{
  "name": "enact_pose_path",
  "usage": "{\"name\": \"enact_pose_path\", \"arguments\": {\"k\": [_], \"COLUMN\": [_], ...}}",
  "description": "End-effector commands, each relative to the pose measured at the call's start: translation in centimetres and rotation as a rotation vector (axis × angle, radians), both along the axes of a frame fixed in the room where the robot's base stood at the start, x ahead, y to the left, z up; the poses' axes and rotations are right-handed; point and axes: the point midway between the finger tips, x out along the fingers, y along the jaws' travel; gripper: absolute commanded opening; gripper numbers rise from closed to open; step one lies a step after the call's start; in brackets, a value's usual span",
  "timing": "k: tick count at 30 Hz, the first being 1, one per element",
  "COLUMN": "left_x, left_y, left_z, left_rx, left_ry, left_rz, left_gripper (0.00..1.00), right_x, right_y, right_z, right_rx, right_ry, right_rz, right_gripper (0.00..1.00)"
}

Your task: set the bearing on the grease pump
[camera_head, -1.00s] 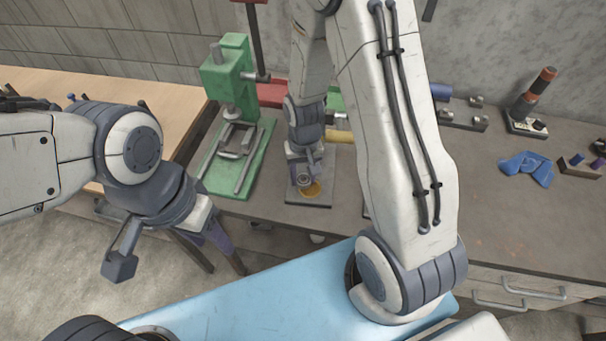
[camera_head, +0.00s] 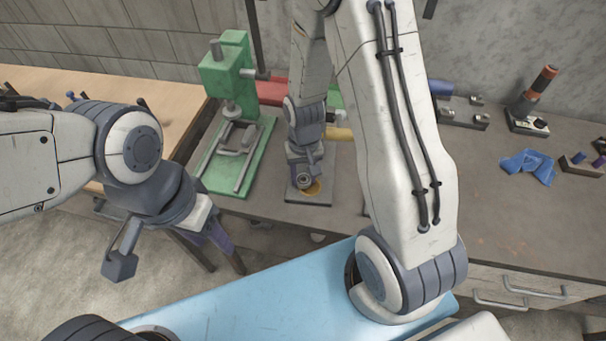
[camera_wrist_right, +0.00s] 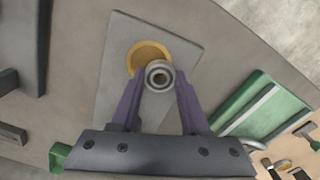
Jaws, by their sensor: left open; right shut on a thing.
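My right gripper (camera_head: 305,172) is shut on the bearing (camera_wrist_right: 159,67), a small grey ring between its purple fingers in the right wrist view. The grease pump is a flat grey plate (camera_wrist_right: 122,38) with a round yellow disc (camera_wrist_right: 148,52). In the right wrist view the bearing overlaps the disc's near edge, off its middle. Whether it touches cannot be told. In the head view the plate (camera_head: 308,198) lies on the grey bench, and the gripper hides part of the disc. My left gripper (camera_head: 220,240) is open at the lower left, away from the pump, partly hidden by its wrist.
A green press (camera_head: 228,90) stands left of the pump on the grey bench. A blue cloth (camera_head: 527,166), grey metal parts and a dark-and-orange upright tool (camera_head: 535,95) are to the right. A wooden table (camera_head: 170,110) is at the left.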

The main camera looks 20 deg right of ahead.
Motion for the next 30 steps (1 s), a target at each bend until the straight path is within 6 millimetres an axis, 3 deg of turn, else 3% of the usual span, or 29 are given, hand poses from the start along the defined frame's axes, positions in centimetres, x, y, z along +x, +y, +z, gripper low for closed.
{"name": "enact_pose_path", "arguments": {"k": [18, 19, 21, 30], "left_x": [0.0, 0.0, 0.0, 0.0], "left_y": [0.0, 0.0, 0.0, 0.0], "left_z": [-0.6, -0.56, -0.54, -0.54], "left_rx": [0.0, 0.0, 0.0, 0.0], "left_ry": [0.0, 0.0, 0.0, 0.0], "left_rz": [0.0, 0.0, 0.0, 0.0], "left_gripper": [0.5, 0.5, 0.5, 0.5], "right_x": [0.01, 0.02, 0.01, 0.0], "right_y": [0.0, 0.0, 0.0, 0.0], "right_z": [-0.79, -0.75, -0.73, -0.74], "right_rx": [0.0, 0.0, 0.0, 0.0], "right_ry": [0.0, 0.0, 0.0, 0.0], "right_rz": [0.0, 0.0, 0.0, 0.0], "right_gripper": [0.0, 0.53, 0.8, 0.8]}}
